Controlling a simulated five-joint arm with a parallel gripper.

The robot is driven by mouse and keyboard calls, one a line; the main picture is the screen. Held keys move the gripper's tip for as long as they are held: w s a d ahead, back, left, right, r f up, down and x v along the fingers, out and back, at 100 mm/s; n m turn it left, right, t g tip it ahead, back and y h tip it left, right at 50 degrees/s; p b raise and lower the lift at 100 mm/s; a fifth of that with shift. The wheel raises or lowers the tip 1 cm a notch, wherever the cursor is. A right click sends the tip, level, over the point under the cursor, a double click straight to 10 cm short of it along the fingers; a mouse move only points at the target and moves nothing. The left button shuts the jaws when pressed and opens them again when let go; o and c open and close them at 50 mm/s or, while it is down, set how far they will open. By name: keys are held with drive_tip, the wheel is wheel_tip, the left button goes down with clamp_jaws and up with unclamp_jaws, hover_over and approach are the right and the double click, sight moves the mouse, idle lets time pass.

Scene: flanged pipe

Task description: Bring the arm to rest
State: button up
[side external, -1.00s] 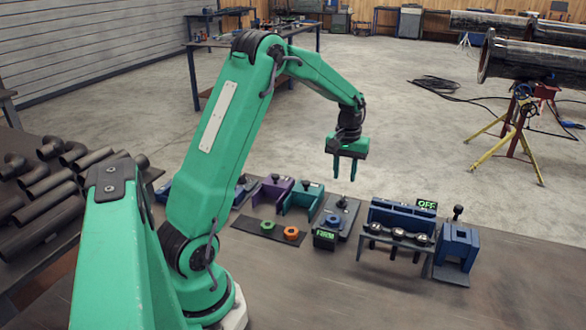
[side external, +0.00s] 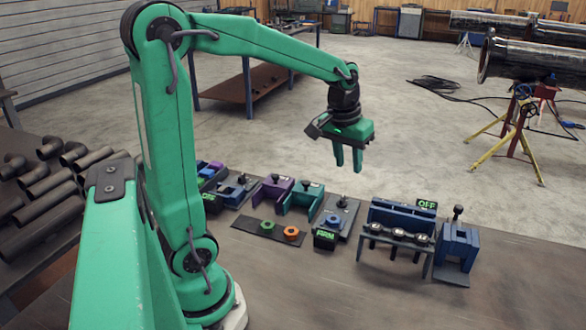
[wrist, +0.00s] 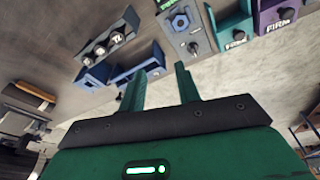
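My green arm stands over the bench (side external: 300,285), its upper link nearly upright and its forearm reaching to the right. My gripper (side external: 348,166) hangs from its end with the fingers down, in the air above the row of fixtures. In the wrist view the two fingers of my gripper (wrist: 163,74) stand apart with nothing between them. The gripper touches nothing.
On the bench are a purple fixture (side external: 272,191), a teal fixture (side external: 302,197), a green nut (side external: 267,226), an orange nut (side external: 291,233), a knob rack (side external: 398,236) and a blue fixture (side external: 456,247). Dark pipes (side external: 40,205) lie at left. Air around the gripper is clear.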

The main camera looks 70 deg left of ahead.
drive_tip(key=s+d+r+m+t, duration=0.1)
drive_tip(key=s+d+m, duration=0.1)
drive_tip(key=s+d, duration=0.3)
drive_tip(key=s+d+r+m+t, duration=0.1)
drive_tip(key=s+d+m+t, duration=0.1)
drive_tip(key=s, duration=0.7)
drive_tip(key=d+m, duration=0.1)
drive_tip(key=d, duration=0.1)
drive_tip(key=shift+s+d+h, duration=0.3)
drive_tip(key=shift+d, duration=0.1)
